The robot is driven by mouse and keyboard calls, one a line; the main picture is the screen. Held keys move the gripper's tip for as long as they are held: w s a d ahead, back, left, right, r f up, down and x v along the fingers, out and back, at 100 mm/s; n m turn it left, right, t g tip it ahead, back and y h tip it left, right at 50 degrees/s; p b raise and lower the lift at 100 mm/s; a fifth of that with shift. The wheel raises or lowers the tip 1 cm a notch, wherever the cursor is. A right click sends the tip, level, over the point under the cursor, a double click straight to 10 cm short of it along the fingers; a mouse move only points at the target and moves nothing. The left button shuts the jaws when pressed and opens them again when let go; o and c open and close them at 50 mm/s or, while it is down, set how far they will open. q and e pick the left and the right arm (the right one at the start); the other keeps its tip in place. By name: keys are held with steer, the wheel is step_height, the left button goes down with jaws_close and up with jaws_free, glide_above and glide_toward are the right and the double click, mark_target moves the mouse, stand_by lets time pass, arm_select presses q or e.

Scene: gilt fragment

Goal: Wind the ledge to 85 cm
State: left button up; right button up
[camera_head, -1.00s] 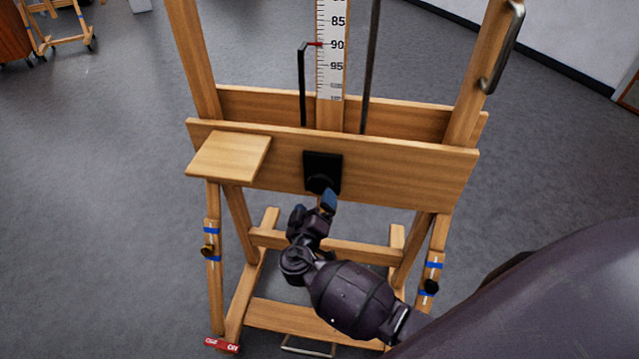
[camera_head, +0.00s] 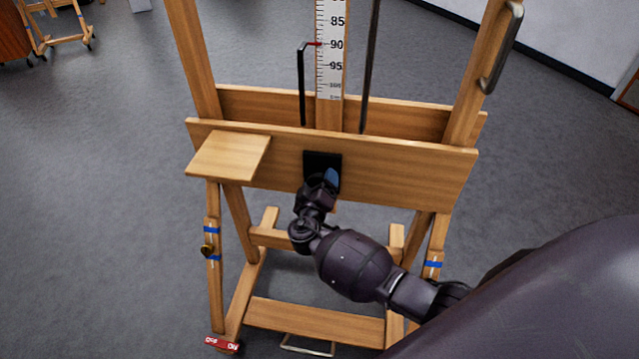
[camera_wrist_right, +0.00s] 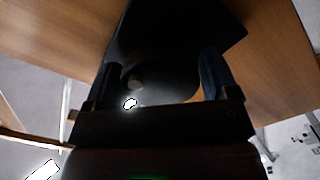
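The easel's wooden ledge (camera_head: 400,167) runs across the middle of the head view. A white scale (camera_head: 330,70) rises behind it, and a black bent pointer (camera_head: 301,85) has its red tip at the 90 mark. A black plate (camera_head: 312,160) with a round black knob sits on the ledge's front face. My right gripper (camera_head: 325,178) is at this plate and hides most of the knob. In the right wrist view its fingers (camera_wrist_right: 160,82) stand apart, one on each side of the dark round knob (camera_wrist_right: 160,75); contact is not clear. My left gripper is out of view.
A small wooden shelf (camera_head: 229,157) juts out at the ledge's left end. The easel's legs carry blue bands and a dark knob (camera_head: 207,250) at left. A metal handle (camera_head: 503,48) is on the right upright. Grey floor (camera_head: 90,220) is clear at left.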

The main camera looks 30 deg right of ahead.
steer(key=c, duration=0.5)
steer(key=shift+c, duration=0.2)
steer(key=shift+n, duration=0.4)
